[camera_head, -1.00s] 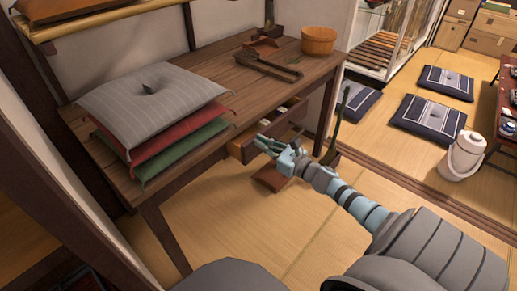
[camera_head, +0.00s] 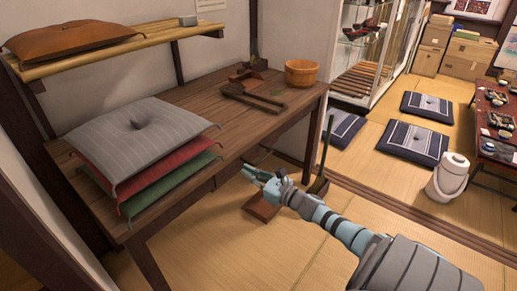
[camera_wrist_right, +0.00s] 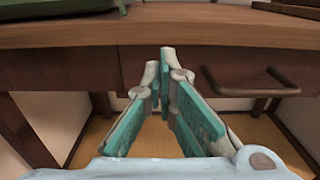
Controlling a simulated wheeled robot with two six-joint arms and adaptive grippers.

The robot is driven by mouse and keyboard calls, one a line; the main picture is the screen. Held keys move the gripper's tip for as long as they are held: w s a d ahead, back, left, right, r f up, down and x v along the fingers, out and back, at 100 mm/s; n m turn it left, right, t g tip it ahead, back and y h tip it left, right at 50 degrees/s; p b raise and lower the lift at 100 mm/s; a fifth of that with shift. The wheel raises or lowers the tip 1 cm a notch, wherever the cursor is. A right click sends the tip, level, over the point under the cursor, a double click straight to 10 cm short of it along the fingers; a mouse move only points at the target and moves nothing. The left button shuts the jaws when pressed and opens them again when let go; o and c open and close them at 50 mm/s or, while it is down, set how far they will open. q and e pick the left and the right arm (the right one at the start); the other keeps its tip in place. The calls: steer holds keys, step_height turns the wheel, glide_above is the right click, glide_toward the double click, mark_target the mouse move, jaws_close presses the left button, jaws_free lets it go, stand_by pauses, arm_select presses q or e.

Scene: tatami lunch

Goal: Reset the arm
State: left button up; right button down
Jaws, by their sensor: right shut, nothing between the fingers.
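My right arm comes in from the lower right of the head view. My right gripper (camera_head: 256,173) is in front of the wooden desk (camera_head: 180,107), near its front edge. In the right wrist view its teal fingers (camera_wrist_right: 166,62) are together at the tips with nothing between them. They point toward the desk's front, where a drawer (camera_wrist_right: 238,68) with a dark handle (camera_wrist_right: 262,92) sits flush. The fingers look apart from the drawer. My left gripper is not in view.
Cushions in grey (camera_head: 140,138), red and green are stacked on the desk. A wooden tub (camera_head: 301,73) stands at its far end. A dustpan (camera_head: 263,207) is on the floor by my gripper. A white pot (camera_head: 447,177) stands to the right.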

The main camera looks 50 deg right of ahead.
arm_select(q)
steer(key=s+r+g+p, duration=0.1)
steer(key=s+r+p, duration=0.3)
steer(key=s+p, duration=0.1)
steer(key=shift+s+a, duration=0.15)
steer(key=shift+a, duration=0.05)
arm_select(e)
steer(key=s, duration=1)
steer(key=shift+d, duration=0.45)
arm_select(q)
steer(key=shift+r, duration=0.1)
